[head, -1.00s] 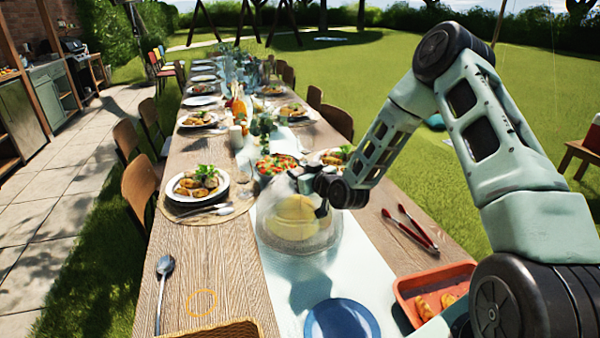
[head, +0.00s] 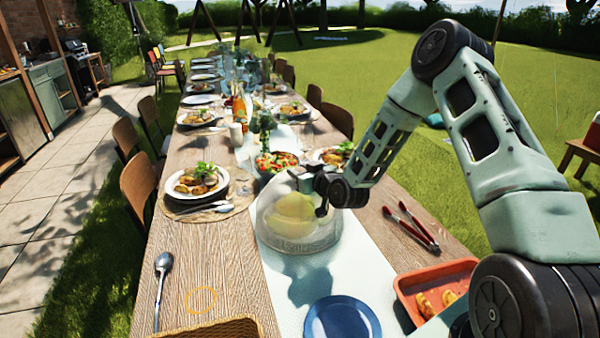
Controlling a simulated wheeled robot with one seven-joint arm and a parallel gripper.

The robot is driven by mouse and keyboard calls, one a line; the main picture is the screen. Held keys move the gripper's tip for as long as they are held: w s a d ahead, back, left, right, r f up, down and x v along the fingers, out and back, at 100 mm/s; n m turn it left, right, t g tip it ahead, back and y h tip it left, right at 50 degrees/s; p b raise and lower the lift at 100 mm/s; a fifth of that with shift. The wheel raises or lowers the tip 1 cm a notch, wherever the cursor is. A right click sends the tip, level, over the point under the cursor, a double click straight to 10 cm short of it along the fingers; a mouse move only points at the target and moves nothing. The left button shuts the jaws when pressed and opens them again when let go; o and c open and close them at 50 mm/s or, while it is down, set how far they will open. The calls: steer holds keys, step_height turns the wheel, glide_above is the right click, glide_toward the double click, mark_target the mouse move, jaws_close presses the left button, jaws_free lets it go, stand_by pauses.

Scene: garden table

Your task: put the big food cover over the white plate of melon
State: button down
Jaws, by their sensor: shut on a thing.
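The big food cover (head: 298,240) is a clear dome on the pale runner, in the middle of the head view. My gripper (head: 312,186) is at its top, shut on it, with the arm reaching in from the right. The yellow melon (head: 294,209) shows through the clear wall. The white plate under the melon cannot be made out clearly. I cannot tell whether the cover's rim rests on the runner or hangs just above it. A dark shadow lies on the runner in front of the cover.
A salad bowl (head: 277,163) stands just behind the cover, and a filled plate (head: 197,183) is to its left. Red tongs (head: 412,230) and an orange tray (head: 432,285) lie right. A blue plate (head: 342,320) is in front. Bare wood (head: 210,265) lies front left.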

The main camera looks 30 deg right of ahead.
steer(key=c, duration=1)
jaws_free()
steer(key=shift+o, duration=0.2)
steer(key=shift+s, duration=0.1)
steer(key=p+v, duration=0.7)
steer(key=v, duration=1)
steer(key=shift+s, duration=0.1)
